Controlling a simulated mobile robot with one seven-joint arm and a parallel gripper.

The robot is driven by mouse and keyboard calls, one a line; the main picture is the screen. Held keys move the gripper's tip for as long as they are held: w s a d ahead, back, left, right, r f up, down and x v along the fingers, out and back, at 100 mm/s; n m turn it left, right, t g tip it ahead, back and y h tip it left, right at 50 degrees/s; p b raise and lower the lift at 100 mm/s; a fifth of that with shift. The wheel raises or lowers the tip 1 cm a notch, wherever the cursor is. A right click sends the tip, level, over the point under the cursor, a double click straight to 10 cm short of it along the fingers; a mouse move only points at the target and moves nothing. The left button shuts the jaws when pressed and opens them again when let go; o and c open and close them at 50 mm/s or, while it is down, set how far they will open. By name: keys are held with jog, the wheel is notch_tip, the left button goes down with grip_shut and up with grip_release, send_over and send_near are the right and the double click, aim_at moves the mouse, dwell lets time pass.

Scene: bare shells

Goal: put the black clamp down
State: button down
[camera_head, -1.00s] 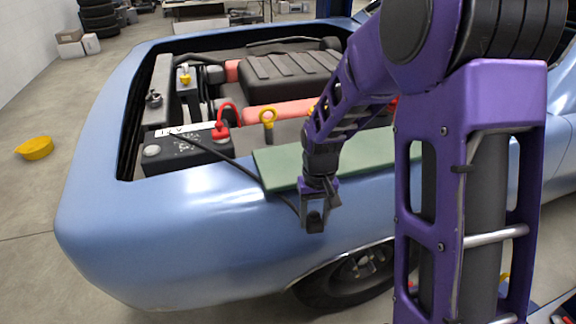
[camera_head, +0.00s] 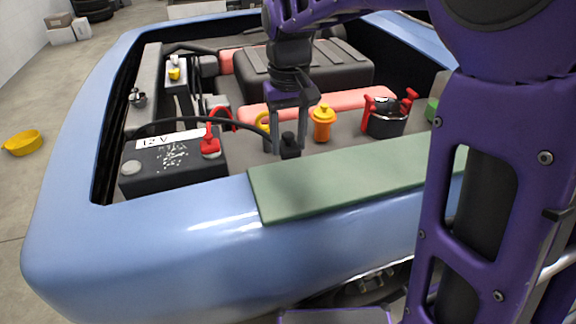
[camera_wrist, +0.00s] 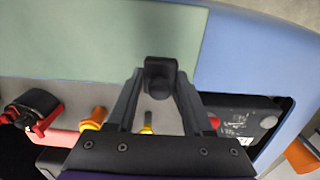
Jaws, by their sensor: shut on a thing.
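My gripper (camera_head: 289,148) is shut on the black clamp (camera_head: 290,146), pointing down over the engine bay. In the head view the clamp shows just behind the far edge of the green mat (camera_head: 340,188) on the blue fender; its height above the surface is unclear. In the wrist view the clamp (camera_wrist: 160,76) sits between the fingertips, overlapping the mat's edge (camera_wrist: 100,40). A black cable (camera_head: 180,121) arches from near the battery toward the gripper. The black battery (camera_head: 185,173), marked 12 V, has a red clamp (camera_head: 210,144) at its right end.
A yellow-ringed part (camera_head: 262,124), an orange-yellow cap (camera_head: 322,124) and a dark pot with red handles (camera_head: 388,118) stand in the bay. A pink-red tube (camera_head: 350,103) and dark engine cover (camera_head: 310,70) lie behind. The mat looks bare.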

aim_at(289, 136)
notch_tip(289, 136, down, 9)
jog(key=shift+s+r+b, duration=0.1)
jog(key=shift+b, duration=0.65)
jog(key=shift+f, duration=0.25)
jog(key=shift+c, duration=1.5)
grip_release()
jog(key=shift+r, duration=0.1)
notch_tip(289, 136, up, 12)
jog(key=shift+r+p, duration=0.1)
jog(key=shift+p, duration=1.1)
jog(key=shift+s, duration=0.1)
